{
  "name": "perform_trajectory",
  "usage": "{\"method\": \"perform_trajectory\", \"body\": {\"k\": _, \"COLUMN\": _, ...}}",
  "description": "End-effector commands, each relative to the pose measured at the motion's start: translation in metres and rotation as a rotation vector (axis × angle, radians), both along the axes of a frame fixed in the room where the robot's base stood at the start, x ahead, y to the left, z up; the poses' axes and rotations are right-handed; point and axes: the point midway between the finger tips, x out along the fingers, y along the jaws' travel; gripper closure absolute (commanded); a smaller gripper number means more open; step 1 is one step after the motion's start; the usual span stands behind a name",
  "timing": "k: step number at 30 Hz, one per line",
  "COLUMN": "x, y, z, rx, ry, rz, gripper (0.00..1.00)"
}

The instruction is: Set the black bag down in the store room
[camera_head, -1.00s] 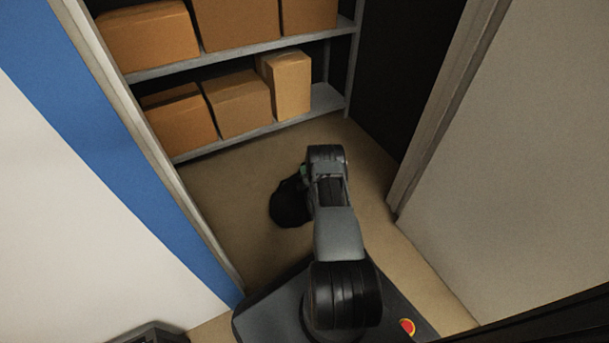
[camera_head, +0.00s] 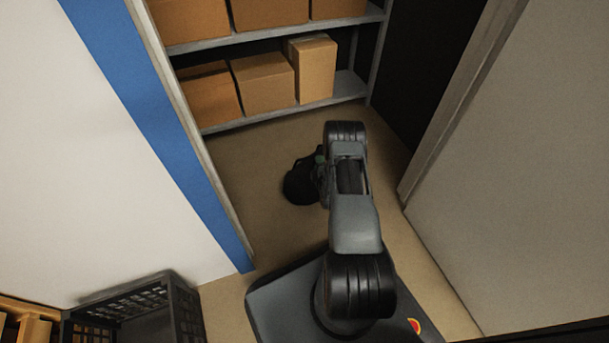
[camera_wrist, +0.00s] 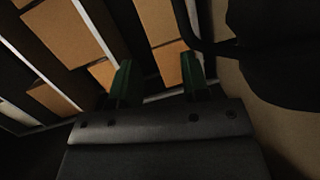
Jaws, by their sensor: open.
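The black bag (camera_head: 301,183) shows in the head view left of my arm, inside the store room doorway, low over or on the floor. Whether it rests on the floor cannot be told. In the wrist view the bag (camera_wrist: 284,48) is a dark shape at the upper right, with a dark strap (camera_wrist: 205,46) curving near the right finger. My gripper (camera_wrist: 157,60) is open, its two green fingers apart. In the head view my gripper (camera_head: 320,160) is mostly hidden behind the arm, right beside the bag.
A metal shelf (camera_head: 290,114) with several cardboard boxes (camera_head: 265,82) stands at the back of the store room. A blue-edged white wall (camera_head: 150,110) bounds the left, a grey door or panel (camera_head: 510,160) the right. A black crate (camera_head: 185,310) stands at lower left.

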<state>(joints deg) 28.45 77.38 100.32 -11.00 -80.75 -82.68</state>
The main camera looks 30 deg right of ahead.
Motion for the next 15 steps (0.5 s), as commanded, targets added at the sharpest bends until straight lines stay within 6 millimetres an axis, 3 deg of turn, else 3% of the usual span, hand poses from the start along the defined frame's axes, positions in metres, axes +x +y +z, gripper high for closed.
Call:
{"method": "perform_trajectory", "body": {"k": 1, "x": 0.018, "y": 0.004, "z": 0.027, "rx": 0.052, "ry": 0.019, "rz": 0.009, "gripper": 0.58}}
{"method": "perform_trajectory", "body": {"k": 3, "x": 0.035, "y": 0.013, "z": 0.059, "rx": 0.161, "ry": 0.075, "rz": 0.006, "gripper": 0.58}}
{"method": "perform_trajectory", "body": {"k": 7, "x": 0.049, "y": 0.04, "z": 0.121, "rx": 0.372, "ry": 0.191, "rz": -0.029, "gripper": 0.58}}
{"method": "perform_trajectory", "body": {"k": 11, "x": 0.037, "y": 0.076, "z": 0.18, "rx": 0.577, "ry": 0.307, "rz": -0.1, "gripper": 0.58}}
{"method": "perform_trajectory", "body": {"k": 15, "x": -0.002, "y": 0.119, "z": 0.237, "rx": 0.784, "ry": 0.426, "rz": -0.212, "gripper": 0.58}}
